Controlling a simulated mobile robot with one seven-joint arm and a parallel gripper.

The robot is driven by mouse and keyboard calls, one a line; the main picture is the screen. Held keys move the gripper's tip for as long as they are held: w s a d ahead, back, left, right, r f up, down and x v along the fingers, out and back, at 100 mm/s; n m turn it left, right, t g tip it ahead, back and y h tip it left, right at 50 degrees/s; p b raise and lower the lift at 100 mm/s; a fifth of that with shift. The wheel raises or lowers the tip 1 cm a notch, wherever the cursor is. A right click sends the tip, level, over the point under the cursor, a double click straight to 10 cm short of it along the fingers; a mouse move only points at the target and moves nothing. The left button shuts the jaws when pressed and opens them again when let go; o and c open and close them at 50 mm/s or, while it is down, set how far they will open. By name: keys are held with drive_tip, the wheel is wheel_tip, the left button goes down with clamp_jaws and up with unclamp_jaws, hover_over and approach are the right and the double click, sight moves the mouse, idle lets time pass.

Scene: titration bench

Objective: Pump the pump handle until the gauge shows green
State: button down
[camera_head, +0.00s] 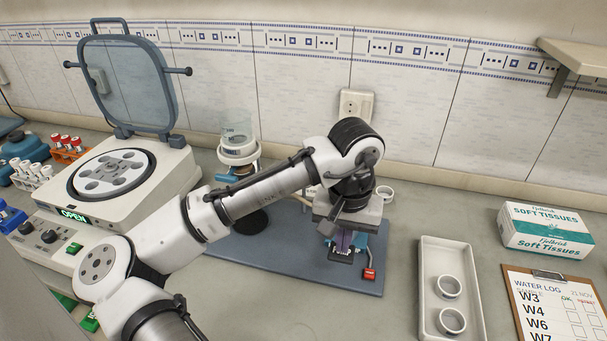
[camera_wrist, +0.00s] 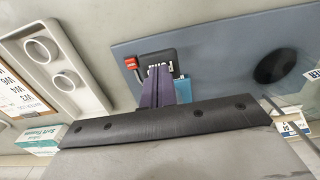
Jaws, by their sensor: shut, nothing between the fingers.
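My gripper (camera_head: 342,248) is shut and points down over the right part of a blue base plate (camera_head: 285,262). Its purple fingers show in the wrist view (camera_wrist: 160,72), with their tips over or against a black part marked PUMP (camera_wrist: 158,59). A blue piece (camera_wrist: 183,91) is beside the fingers; it is partly hidden, and I cannot tell whether it is the handle. A small red block (camera_head: 370,274), perhaps an indicator, sits at the plate's right front; it also shows in the wrist view (camera_wrist: 131,63). I cannot make out a gauge dial.
A clear vessel on a white funnel (camera_head: 238,152) stands at the plate's back left, behind my arm. A centrifuge (camera_head: 170,190) with its lid up is at left. At right are a white tray (camera_head: 468,318) with two cups, a tissue box (camera_head: 545,230) and a clipboard (camera_head: 550,284).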

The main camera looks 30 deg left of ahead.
wheel_tip(320, 180, up, 8)
drive_tip(key=p, duration=0.6)
drive_tip(key=shift+f, duration=0.15)
drive_tip(key=shift+f, duration=0.15)
idle(0.4)
drive_tip(key=shift+f+b, duration=2.35)
drive_tip(key=shift+f, duration=1.5)
drive_tip(key=shift+r, duration=0.15)
wheel_tip(320, 180, up, 6)
drive_tip(key=p, duration=0.5)
drive_tip(key=shift+f, duration=0.25)
drive_tip(key=shift+r, duration=1.05)
